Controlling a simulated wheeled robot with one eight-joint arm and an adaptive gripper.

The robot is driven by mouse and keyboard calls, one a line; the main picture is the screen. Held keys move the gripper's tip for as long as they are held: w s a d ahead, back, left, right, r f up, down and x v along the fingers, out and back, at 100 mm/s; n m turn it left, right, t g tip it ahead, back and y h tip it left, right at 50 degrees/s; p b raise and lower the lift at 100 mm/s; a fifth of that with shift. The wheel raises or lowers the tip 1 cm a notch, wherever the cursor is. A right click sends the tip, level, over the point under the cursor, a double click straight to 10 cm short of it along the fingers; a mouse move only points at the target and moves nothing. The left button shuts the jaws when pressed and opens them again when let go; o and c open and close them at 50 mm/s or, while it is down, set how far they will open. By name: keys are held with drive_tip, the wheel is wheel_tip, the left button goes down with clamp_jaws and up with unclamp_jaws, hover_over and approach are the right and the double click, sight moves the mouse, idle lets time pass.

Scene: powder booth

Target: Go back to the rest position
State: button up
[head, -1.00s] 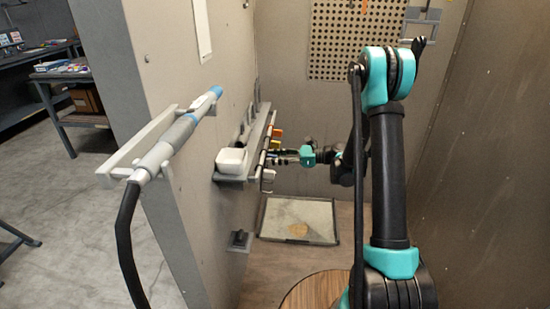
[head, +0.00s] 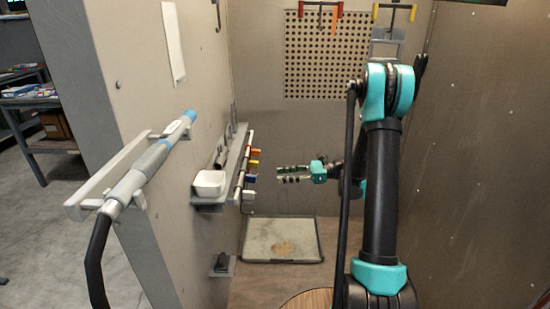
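My gripper (head: 281,174) is in the middle of the head view, at the end of my teal and black arm. It points left towards the shelf (head: 234,172) on the left wall, with a visible space between its fingertips and the shelf's hanging tools. The two fingers show as separate dark bars with a narrow gap between them. Nothing shows between them, so the gripper looks open and empty.
A grey and blue spray wand (head: 147,165) rests on a bracket on the left wall, its black hose hanging down. A white cup (head: 209,184) sits on the shelf. A tray (head: 284,241) lies on the floor. A pegboard (head: 325,60) is on the back wall.

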drive_tip(key=s+d+f+n+t+h, duration=0.1)
drive_tip(key=s+d+n+h, duration=0.1)
drive_tip(key=s+n+h, duration=0.8)
drive_tip(key=s+d+f+n+t+h, duration=0.1)
drive_tip(key=s+d+f+n+h, duration=0.1)
drive_tip(key=s+d, duration=0.4)
drive_tip(key=s+d+f+n+t+h, duration=0.1)
drive_tip(key=s+d+n+h, duration=0.3)
drive_tip(key=s, duration=0.6)
drive_tip(key=shift+s+d+f+n+t+h, duration=0.35)
drive_tip(key=shift+d+f+n, duration=0.3)
drive_tip(key=shift+d+n, duration=0.45)
